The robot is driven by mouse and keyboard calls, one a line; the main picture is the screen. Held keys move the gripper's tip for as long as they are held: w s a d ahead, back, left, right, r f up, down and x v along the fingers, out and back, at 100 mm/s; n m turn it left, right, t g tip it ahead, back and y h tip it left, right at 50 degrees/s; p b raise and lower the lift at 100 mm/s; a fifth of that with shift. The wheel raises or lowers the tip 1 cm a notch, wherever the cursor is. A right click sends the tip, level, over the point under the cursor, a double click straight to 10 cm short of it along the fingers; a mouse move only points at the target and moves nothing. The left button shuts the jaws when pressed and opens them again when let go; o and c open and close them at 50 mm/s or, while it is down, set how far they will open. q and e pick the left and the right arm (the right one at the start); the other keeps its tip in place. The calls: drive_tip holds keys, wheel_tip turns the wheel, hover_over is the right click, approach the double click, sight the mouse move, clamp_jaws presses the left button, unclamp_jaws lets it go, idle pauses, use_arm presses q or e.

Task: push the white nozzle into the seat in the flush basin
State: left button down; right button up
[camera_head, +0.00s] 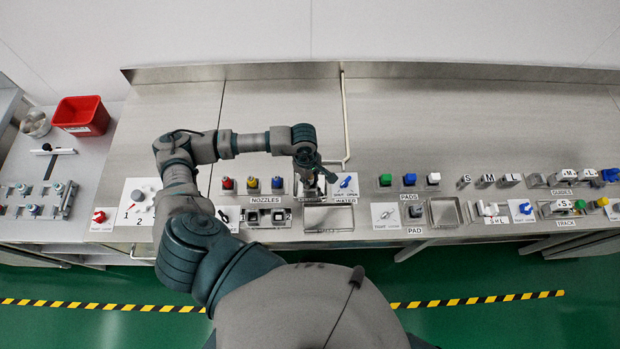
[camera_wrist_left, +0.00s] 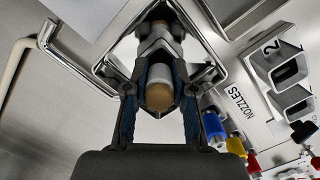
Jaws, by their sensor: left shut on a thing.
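My left gripper (camera_head: 311,184) points down over the metal flush basin, left of the blue water handle (camera_head: 346,182). In the left wrist view my left gripper (camera_wrist_left: 158,95) is shut on the white nozzle (camera_wrist_left: 160,73), which has a tan end. The nozzle lies between the two dark fingers. The basin's metal rim (camera_wrist_left: 222,45) surrounds the fingertips in that view. A round part (camera_wrist_left: 158,26) shows beyond the fingertips; I cannot tell whether it is the seat or a reflection. The nozzle's far end and its contact with the seat are hidden. My right gripper is not in view.
Red, yellow and blue nozzles (camera_head: 252,184) stand in a row left of the gripper. A bent pipe (camera_head: 346,120) rises behind the basin. An open tray (camera_head: 329,218) lies in front. The rear counter is clear.

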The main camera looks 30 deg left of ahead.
use_arm(q)
drive_tip(key=shift+s+f, duration=0.35)
drive_tip(key=shift+f, duration=0.2)
idle(0.4)
drive_tip(key=c, duration=0.9)
unclamp_jaws()
drive_tip(key=shift+w+f, duration=0.1)
drive_tip(key=shift+w, duration=0.2)
drive_tip(key=shift+w+r, duration=0.1)
drive_tip(key=shift+r, duration=0.2)
drive_tip(key=shift+a+r, duration=0.1)
drive_tip(key=shift+r, duration=0.3)
drive_tip(key=r, duration=0.7)
drive_tip(key=a+r, duration=0.1)
drive_tip(key=r, duration=0.3)
drive_tip(key=shift+w+a, duration=0.1)
drive_tip(key=shift+w, duration=0.1)
